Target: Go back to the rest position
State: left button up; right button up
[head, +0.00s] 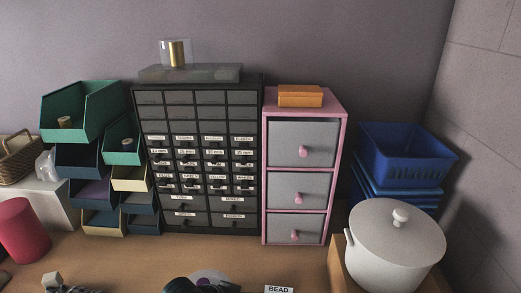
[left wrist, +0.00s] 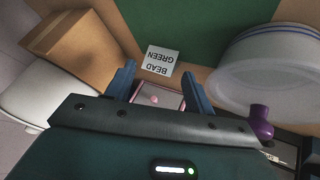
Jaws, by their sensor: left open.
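My left gripper (left wrist: 159,68) shows in the left wrist view. Its two blue-grey fingers are apart with nothing held between them. A white card reading BEAD GREEN (left wrist: 160,60), upside down in this view, appears just beyond the fingertips. Part of a pink-framed drawer with a pink knob (left wrist: 153,99) shows between the fingers. A dark teal rounded shape (head: 190,285) is cut off by the bottom edge of the head view; I cannot tell which part it is. My right gripper is in neither view.
A drawer cabinet (head: 197,100), pink drawer unit (head: 340,130), blue baskets (head: 405,155) and lidded white pot (head: 395,245) stand along the back. Stacked bins (head: 80,110) are left. A white bowl (left wrist: 275,70) is close right of the fingers in the wrist view. Bare tabletop shows in front.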

pick_arm(q)
jog(key=s+a+f+t, duration=0.1)
jog(key=s+a+f+n+t, duration=0.1)
jog(key=s, duration=0.1)
jog(key=s+a+f+t, duration=0.1)
jog(key=s, duration=0.1)
jog(key=shift+a+f+n, duration=0.15)
jog(key=shift+f+n, duration=0.1)
jog(key=shift+n, duration=0.15)
jog(key=s+a+f+t+y, duration=0.1)
jog(key=s+a+t+y, duration=0.2)
jog(key=s+a, duration=0.4)
jog(key=shift+a+f, duration=0.2)
jog(key=shift+a, duration=0.15)
jog(key=shift+s, duration=0.1)
